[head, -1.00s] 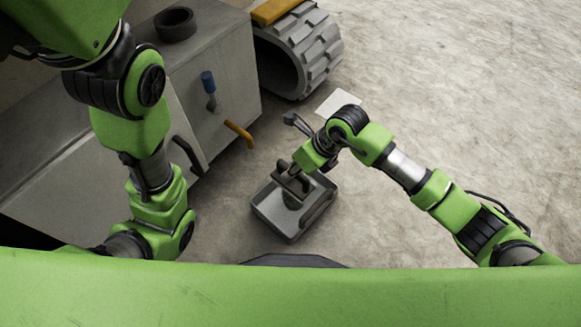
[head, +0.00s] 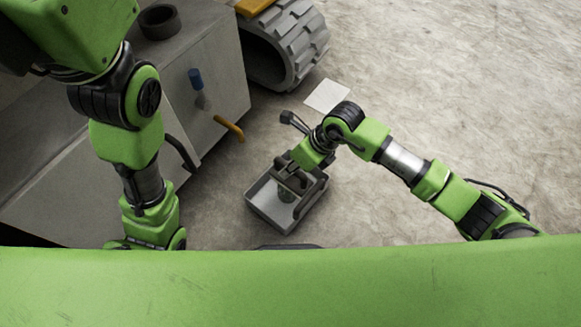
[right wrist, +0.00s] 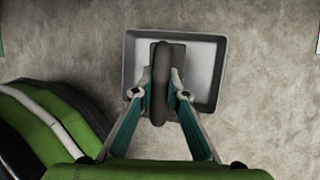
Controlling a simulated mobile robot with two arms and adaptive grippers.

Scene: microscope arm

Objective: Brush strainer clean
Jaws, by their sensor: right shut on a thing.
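A shallow grey tray (head: 262,217) lies on the floor below my right arm. It also shows beneath the gripper in the right wrist view (right wrist: 205,62). My right gripper (right wrist: 161,95) is over the tray, with its fingers closed on either side of a dark, elongated, rounded piece (right wrist: 161,60). I cannot tell if this piece is the brush or the strainer. In the head view my right gripper (head: 291,184) hides part of the tray, and a small greenish-grey shape shows under it. My left arm is in view, but its gripper is hidden below the green edge.
A large grey cabinet (head: 215,75) stands at the left, with a blue-topped fitting (head: 195,79) and an orange handle (head: 229,128) on its side. A dark ring (head: 159,21) sits on top. A track (head: 288,50) and a white sheet (head: 327,95) lie beyond. The right floor is clear.

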